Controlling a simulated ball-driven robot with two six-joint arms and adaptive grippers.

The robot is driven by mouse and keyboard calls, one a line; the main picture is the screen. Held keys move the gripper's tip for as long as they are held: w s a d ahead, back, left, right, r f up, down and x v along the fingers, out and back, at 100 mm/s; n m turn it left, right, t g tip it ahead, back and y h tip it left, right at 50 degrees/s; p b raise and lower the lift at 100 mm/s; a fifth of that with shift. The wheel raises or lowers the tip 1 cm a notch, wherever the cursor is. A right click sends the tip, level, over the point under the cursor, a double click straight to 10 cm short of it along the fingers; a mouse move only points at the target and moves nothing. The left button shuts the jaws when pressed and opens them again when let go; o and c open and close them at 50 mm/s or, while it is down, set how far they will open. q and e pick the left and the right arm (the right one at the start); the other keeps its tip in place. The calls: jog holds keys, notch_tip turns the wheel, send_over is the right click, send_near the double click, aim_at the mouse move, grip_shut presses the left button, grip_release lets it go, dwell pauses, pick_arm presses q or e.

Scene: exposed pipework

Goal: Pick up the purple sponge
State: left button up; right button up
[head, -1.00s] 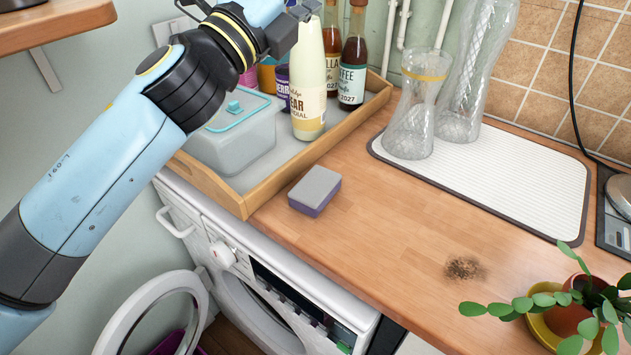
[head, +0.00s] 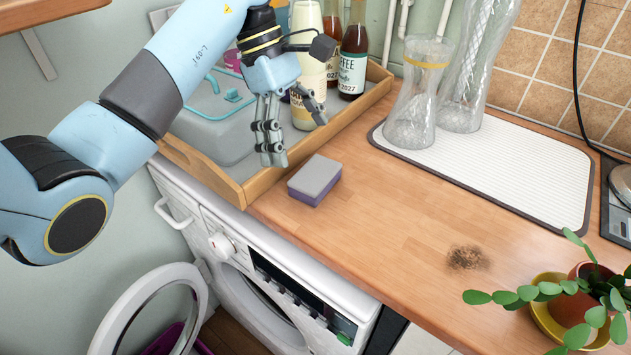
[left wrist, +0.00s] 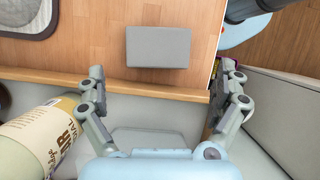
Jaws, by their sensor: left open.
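The purple sponge (head: 315,181), with a grey top, lies flat on the wooden counter just right of the wooden tray's front corner. In the left wrist view the sponge (left wrist: 159,47) shows its grey top, ahead of the fingertips and between their lines. My left gripper (head: 297,144) is open and empty, pointing down over the tray's edge, behind and left of the sponge and apart from it. Its two fingers (left wrist: 166,78) are spread wide in the left wrist view. My right gripper is not in view.
The wooden tray (head: 228,190) holds a grey lidded box (head: 215,128) and several bottles close to my left gripper. Glass vases (head: 411,105) stand on a white drying mat (head: 500,165). A potted plant (head: 575,305) is at the front right.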

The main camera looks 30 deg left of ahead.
aim_at(315, 172)
pick_arm(q)
jog(key=x, duration=0.2)
jog(key=shift+d+f+p, duration=0.25)
jog(key=shift+p, duration=0.1)
jog(key=p+x, duration=0.1)
jog(key=x, duration=0.2)
jog(key=shift+w+d+f, duration=0.1)
jog(key=shift+d+f, duration=0.05)
jog(key=shift+f, duration=0.25)
jog(key=shift+d+f, duration=0.2)
jog(key=shift+f, duration=0.3)
jog(key=c, duration=0.7)
